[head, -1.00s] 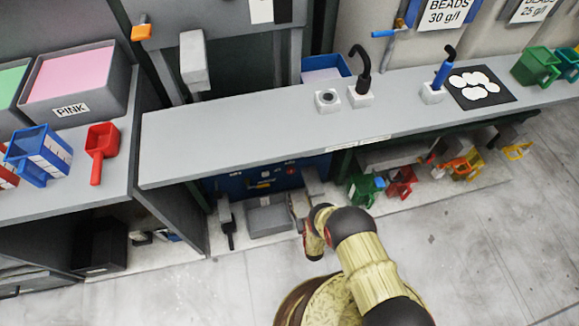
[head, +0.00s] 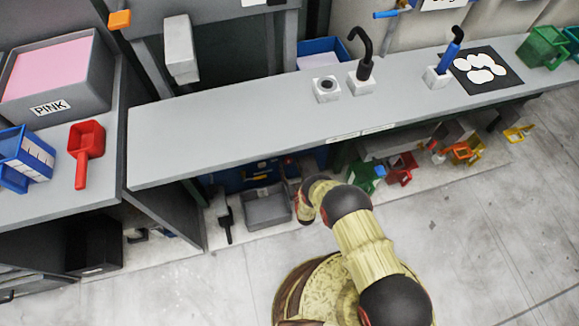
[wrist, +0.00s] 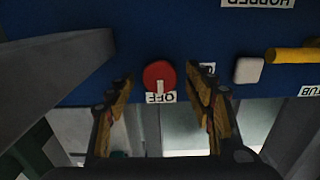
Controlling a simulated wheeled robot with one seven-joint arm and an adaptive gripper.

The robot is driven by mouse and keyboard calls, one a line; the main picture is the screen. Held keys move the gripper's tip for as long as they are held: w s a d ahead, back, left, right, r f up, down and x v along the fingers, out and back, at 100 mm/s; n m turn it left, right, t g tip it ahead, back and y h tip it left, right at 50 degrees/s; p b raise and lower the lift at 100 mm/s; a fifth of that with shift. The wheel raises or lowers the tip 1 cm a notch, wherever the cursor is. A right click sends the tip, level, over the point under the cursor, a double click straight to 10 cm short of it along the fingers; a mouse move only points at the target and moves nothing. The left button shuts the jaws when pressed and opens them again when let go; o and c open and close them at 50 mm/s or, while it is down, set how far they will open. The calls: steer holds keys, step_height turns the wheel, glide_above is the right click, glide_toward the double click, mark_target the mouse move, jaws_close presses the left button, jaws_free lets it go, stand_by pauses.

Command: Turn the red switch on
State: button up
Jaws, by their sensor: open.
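The red switch (wrist: 159,75) is a round knob with a pale pointer bar, on a blue panel (wrist: 212,35). An upside-down OFF label (wrist: 168,97) sits by the bar's lower end. A second label to the right is partly hidden by a finger. In the wrist view my gripper (wrist: 160,76) is open, one finger on each side of the knob, with nothing between the pads. Contact cannot be told. In the head view the blue panel (head: 240,178) shows under the bench; my arm hides the gripper and the switch there.
The grey bench (head: 230,135) overhangs the panel. A grey bin (head: 268,208) stands below, left of my arm. Green (head: 364,176) and red (head: 402,168) scoops lie to the right. A white button (wrist: 247,70) and yellow handle (wrist: 290,55) are right of the knob.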

steer(key=shift+c, duration=1.1)
steer(key=c, duration=0.9)
